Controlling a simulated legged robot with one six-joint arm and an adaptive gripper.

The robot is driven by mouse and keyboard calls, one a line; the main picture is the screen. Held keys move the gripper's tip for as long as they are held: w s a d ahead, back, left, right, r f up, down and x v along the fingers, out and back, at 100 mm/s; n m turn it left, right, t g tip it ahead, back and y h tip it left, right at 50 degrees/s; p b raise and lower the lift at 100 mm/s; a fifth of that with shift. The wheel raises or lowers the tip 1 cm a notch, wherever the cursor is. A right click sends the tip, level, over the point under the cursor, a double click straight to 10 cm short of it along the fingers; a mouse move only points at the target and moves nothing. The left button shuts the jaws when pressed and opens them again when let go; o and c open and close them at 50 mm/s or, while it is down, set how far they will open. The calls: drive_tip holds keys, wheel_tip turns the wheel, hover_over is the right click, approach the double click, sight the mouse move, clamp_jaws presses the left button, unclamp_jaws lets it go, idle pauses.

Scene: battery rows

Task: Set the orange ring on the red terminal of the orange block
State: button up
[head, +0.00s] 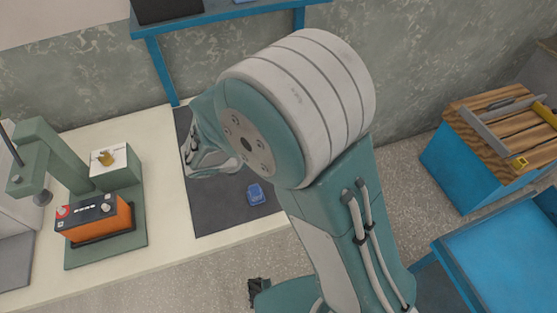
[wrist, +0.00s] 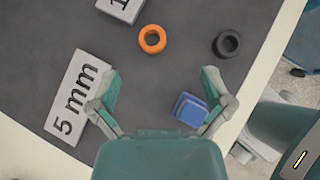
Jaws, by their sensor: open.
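The orange ring (wrist: 152,39) lies flat on the dark mat in the wrist view, ahead of my gripper (wrist: 158,82). My gripper is open and empty, with its two fingers spread apart above the mat. The ring is not between the fingertips; it is beyond them. In the head view my gripper (head: 212,160) is partly hidden by my arm, and the ring cannot be seen there. The orange block (head: 98,223), a battery with a dark top, stands on a green base at the left. Its red terminal (head: 63,211) is at the top left corner.
On the mat (head: 215,215) are a black ring (wrist: 227,43), a blue piece (wrist: 190,109) and a white "5 mm" block (wrist: 75,98). A green press (head: 45,150) stands over the battery's base. A white box (head: 115,160) is behind the battery.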

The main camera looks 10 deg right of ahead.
drive_tip(key=w+f, duration=0.1)
drive_tip(key=f, duration=0.1)
drive_tip(key=w+f, duration=0.1)
drive_tip(key=shift+w+f, duration=0.15)
drive_tip(key=shift+f, duration=0.25)
drive_tip(key=x, duration=0.5)
drive_tip(key=shift+d+f, duration=0.15)
drive_tip(key=shift+d, duration=0.45)
drive_tip(key=shift+w+d+f, duration=0.1)
drive_tip(key=shift+w+f, duration=0.05)
drive_tip(key=shift+f, duration=0.15)
drive_tip(key=shift+a+f, duration=0.1)
drive_tip(key=shift+a, duration=0.45)
drive_tip(key=shift+d, duration=0.45)
drive_tip(key=c, duration=1)
drive_tip(key=shift+o, duration=0.2)
drive_tip(key=shift+a, duration=0.1)
